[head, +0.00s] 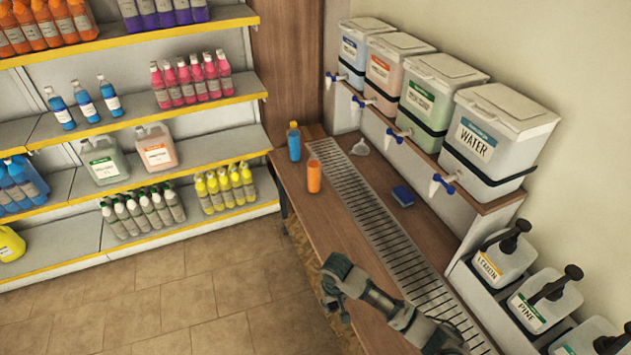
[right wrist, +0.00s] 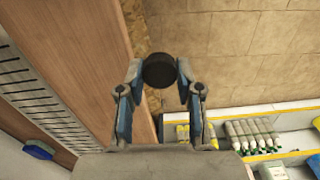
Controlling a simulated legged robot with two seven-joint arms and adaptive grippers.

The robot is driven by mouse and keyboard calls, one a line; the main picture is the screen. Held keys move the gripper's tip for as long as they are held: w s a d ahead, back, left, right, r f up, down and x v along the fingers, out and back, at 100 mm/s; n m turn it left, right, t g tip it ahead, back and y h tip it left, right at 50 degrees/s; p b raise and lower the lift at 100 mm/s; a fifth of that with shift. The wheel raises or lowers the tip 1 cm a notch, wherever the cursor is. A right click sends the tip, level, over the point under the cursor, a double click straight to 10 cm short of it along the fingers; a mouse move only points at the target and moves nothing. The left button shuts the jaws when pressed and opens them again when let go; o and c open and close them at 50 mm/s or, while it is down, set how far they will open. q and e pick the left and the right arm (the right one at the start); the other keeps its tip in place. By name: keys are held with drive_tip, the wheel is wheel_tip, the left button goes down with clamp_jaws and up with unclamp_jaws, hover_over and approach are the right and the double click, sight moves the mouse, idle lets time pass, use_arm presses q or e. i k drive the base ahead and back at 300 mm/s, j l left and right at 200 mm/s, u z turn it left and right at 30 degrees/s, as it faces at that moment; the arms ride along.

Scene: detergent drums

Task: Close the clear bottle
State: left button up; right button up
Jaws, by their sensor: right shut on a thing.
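My right gripper (head: 333,288) is low over the front edge of the wooden counter in the head view. In the right wrist view its two fingers (right wrist: 160,75) are shut on a round dark cap (right wrist: 159,71), held between the tips. The cap does not show clearly in the head view. An orange bottle (head: 314,176) stands upright on the counter, apart from the gripper. I cannot tell which bottle the task calls clear. My left gripper is not in view.
Drums with taps (head: 478,145) stand on a ledge at the right. Pump containers (head: 505,262) stand at lower right. Shelves of bottles fill the left.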

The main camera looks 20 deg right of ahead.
sight(314, 164)
drive_tip(key=z, duration=1.15)
drive_tip(key=i+j+z, duration=0.15)
drive_tip(key=j+z, duration=0.2)
drive_tip(key=z, duration=0.15)
drive_tip(key=j+z, duration=1.25)
drive_tip(key=z, duration=0.15)
drive_tip(key=k+j, duration=0.1)
drive_tip(key=j, duration=0.25)
drive_tip(key=k+j+z, duration=0.1)
drive_tip(key=j, duration=0.25)
drive_tip(key=k+j, duration=0.15)
drive_tip(key=j, duration=0.2)
drive_tip(key=k+j+z, duration=0.1)
drive_tip(key=j, duration=0.25)
drive_tip(key=k+j, duration=0.15)
drive_tip(key=j, duration=0.2)
